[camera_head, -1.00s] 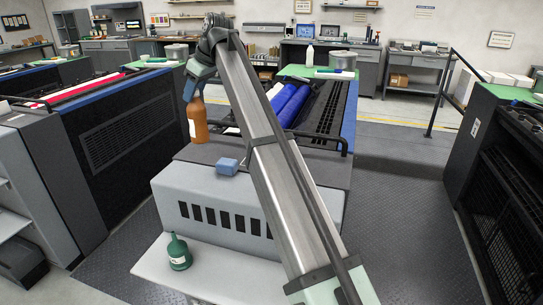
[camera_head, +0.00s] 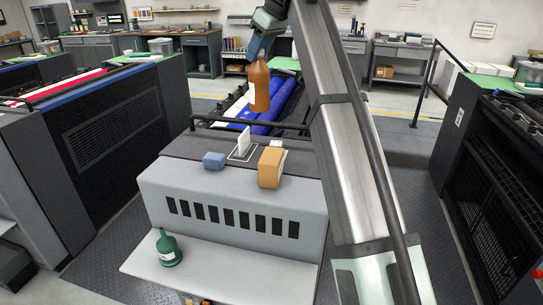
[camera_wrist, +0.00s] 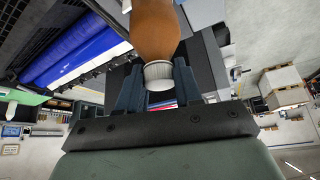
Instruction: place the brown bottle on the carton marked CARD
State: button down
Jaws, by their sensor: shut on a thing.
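The brown bottle (camera_head: 259,88) hangs upright from my gripper (camera_head: 263,47), in the air above the blue rollers of the middle machine. In the wrist view my gripper (camera_wrist: 158,88) is shut on its white cap, with the brown body (camera_wrist: 155,28) beyond. A tan carton (camera_head: 270,167) stands on the machine's dark top, below and slightly right of the bottle and nearer the camera. No marking on it is readable, so I cannot confirm CARD. The bottle is clear of it.
A black rail (camera_head: 222,122) runs behind the dark top.

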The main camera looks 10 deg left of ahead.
jog(key=s+d+f+m+t, duration=0.1)
jog(key=s+d+f+m, duration=0.1)
jog(key=s+d, duration=0.2)
notch_tip(320, 180, down, 10)
jog(key=m, duration=0.1)
jog(key=shift+s+d+t+h, duration=0.25)
jog(key=shift+d+t+h, duration=0.05)
jog(key=shift+d+h, duration=0.1)
jog(key=c, duration=0.7)
grip_release()
jog(key=shift+a+f, duration=0.1)
jog(key=v, duration=1.2)
jog(key=shift+w, duration=0.1)
